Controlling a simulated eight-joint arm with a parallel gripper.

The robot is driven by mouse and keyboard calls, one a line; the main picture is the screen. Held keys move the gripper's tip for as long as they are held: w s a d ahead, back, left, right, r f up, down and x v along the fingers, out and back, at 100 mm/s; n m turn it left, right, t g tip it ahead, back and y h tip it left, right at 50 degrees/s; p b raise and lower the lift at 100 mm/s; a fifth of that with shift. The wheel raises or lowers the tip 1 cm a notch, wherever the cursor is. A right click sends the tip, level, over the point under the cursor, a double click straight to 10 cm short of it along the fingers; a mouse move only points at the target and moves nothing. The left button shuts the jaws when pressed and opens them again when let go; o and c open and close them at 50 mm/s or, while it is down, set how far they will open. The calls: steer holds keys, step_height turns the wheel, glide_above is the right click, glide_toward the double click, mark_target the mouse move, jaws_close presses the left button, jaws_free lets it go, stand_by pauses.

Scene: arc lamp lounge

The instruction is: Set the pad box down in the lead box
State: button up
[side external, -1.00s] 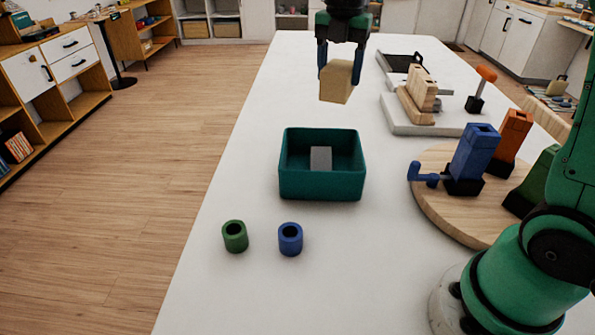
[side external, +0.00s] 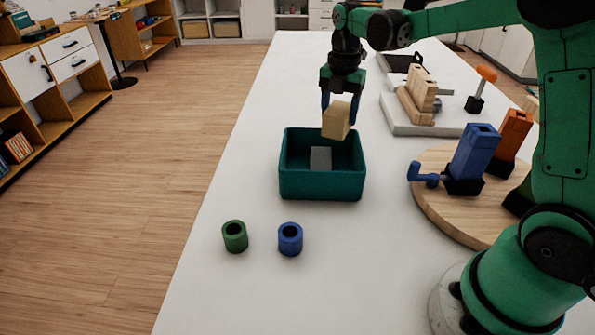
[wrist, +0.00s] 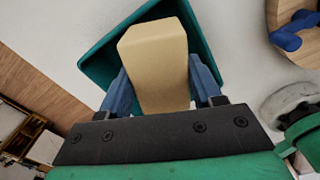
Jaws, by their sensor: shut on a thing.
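The pad box, a tan block (side external: 337,120), is held by my gripper (side external: 341,103) over the back right part of the teal open box (side external: 322,187), which I take as the lead box. My gripper is shut on the tan block, with a blue finger on each side of it in the wrist view (wrist: 155,62). The block looks slightly tilted. Its lower end is about level with the box's back rim; whether it touches anything I cannot tell. A grey block (side external: 320,158) is inside the teal box. In the wrist view, the held block hides most of the teal box (wrist: 97,67).
A green ring (side external: 235,237) and a blue ring (side external: 290,240) stand in front of the box. A round wooden board (side external: 440,207) with blue and orange holders is at right. A white board (side external: 400,128) with wooden blocks is at back right. Table left of the box is clear.

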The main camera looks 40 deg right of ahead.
mark_target(339, 108)
steer(key=shift+f, duration=0.2)
steer(key=shift+f, duration=0.35)
steer(key=o, duration=1.3)
steer(key=shift+c, duration=0.2)
step_height(339, 108, up, 12)
steer(key=s+a+f+m+t, duration=0.3)
steer(key=s+a+f+m, duration=0.1)
steer(key=m, duration=0.7)
steer(key=s+a+f+m+t, duration=0.4)
steer(key=s+a+m, duration=0.2)
steer(key=m, duration=0.5)
steer(key=shift+s+f, duration=0.35)
steer(key=shift+s, duration=0.15)
